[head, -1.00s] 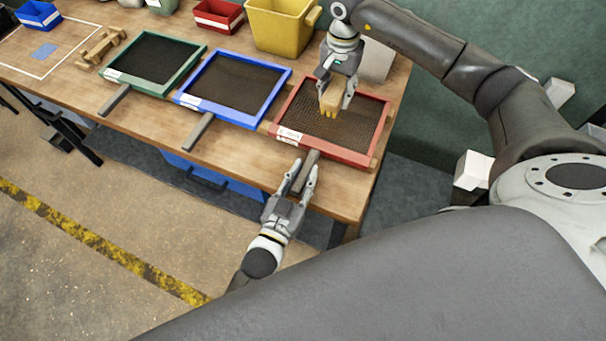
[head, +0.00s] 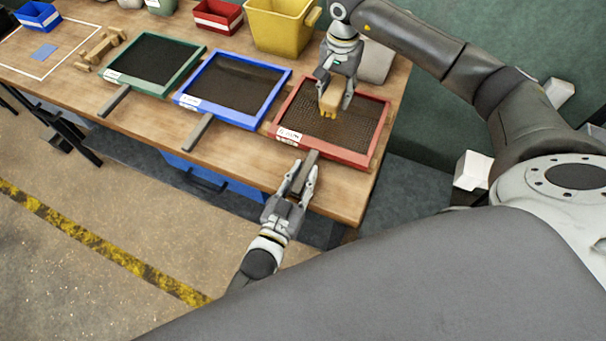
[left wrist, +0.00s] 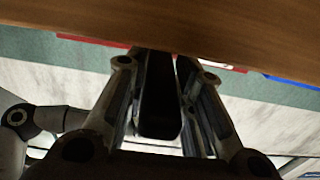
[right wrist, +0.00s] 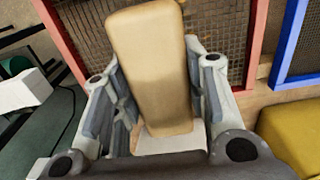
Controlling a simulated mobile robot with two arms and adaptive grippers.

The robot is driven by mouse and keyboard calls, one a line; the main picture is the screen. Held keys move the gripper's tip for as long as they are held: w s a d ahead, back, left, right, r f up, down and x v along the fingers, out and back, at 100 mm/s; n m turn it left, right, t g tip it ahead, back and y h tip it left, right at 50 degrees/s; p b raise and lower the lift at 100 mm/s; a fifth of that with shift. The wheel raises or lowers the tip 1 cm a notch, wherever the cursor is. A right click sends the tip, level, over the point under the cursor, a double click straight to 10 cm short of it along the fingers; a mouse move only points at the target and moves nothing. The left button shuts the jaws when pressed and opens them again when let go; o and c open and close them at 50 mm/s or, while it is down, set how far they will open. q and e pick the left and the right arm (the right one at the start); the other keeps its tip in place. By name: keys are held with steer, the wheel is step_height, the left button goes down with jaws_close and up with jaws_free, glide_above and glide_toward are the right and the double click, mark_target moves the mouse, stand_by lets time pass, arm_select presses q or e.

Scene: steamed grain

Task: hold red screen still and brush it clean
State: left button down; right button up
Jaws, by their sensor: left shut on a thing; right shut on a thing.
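The red screen (head: 345,157) lies flat at the right end of the bench, a dark mesh in a red frame with a white label. Its grey handle (head: 306,168) points toward the front edge. My left gripper (head: 304,180) is shut on this handle; the left wrist view shows the dark handle (left wrist: 160,100) between its fingers. My right gripper (head: 334,92) is shut on a wooden brush (head: 331,98) with yellowish bristles, held over the upper left part of the red screen's mesh. The brush block (right wrist: 152,65) fills the right wrist view; its bristles are hidden there.
A blue screen (head: 277,99) and a green screen (head: 192,66) lie to the left. A yellow bin (head: 278,27), a red bin (head: 218,16) and a blue bin (head: 38,16) stand behind. A wooden rack (head: 100,48) sits at left.

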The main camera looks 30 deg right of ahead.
stand_by(0.5)
glide_above(297, 115)
steer(key=shift+w+f, duration=0.1)
steer(key=shift+f, duration=0.85)
steer(key=shift+f, duration=0.2)
steer(key=shift+f, duration=0.5)
steer(key=shift+f, duration=0.8)
stand_by(1.0)
